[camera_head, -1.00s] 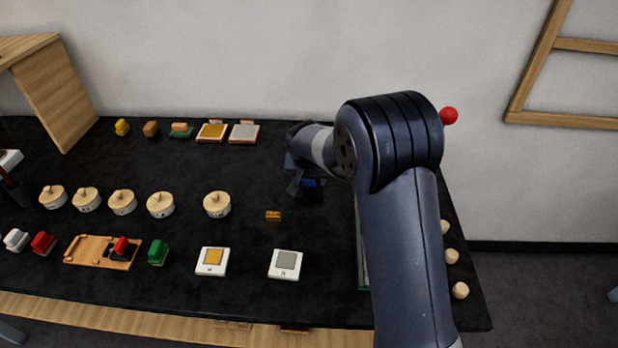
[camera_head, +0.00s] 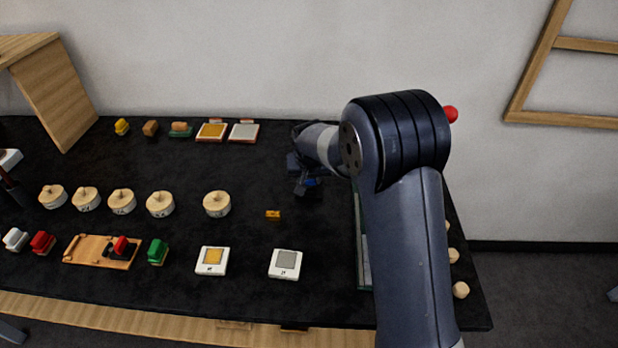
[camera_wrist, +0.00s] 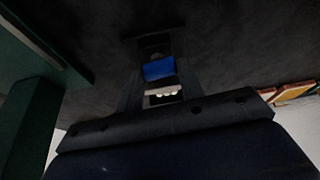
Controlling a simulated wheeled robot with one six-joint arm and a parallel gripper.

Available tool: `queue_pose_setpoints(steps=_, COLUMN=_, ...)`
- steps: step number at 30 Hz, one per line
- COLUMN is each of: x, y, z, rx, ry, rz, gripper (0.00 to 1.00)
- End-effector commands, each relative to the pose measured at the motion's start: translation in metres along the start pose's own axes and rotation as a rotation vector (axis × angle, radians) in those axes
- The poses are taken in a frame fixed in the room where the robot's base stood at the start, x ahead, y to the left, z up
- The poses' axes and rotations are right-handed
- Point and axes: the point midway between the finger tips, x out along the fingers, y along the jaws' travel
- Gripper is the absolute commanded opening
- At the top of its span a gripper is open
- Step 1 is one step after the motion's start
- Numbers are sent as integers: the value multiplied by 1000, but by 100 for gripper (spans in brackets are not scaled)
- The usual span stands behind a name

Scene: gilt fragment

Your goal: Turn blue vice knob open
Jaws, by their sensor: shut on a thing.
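The blue vice knob (camera_wrist: 158,69) shows in the wrist view as a small bright blue block between the dark fingers of my gripper (camera_wrist: 158,76). My gripper is shut on it. My wrist and fingers hide most of the knob there. The vice body cannot be made out clearly. A pale ridged piece (camera_wrist: 163,94) lies just below the knob in the wrist view.
A green upright frame (camera_wrist: 35,100) stands close on the left in the wrist view. In the head view, a small orange piece (camera_head: 273,214) lies left of and nearer than my gripper. Round wooden-topped tins (camera_head: 217,204) and white-framed tiles (camera_head: 285,264) stand farther left and in front.

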Motion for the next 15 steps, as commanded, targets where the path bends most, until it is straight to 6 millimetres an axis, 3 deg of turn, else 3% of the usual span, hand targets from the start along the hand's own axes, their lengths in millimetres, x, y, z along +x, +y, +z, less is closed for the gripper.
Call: queue_pose_setpoints(steps=15, x=3, y=3, z=0, rx=-418, ry=3, rz=-177, gripper=14)
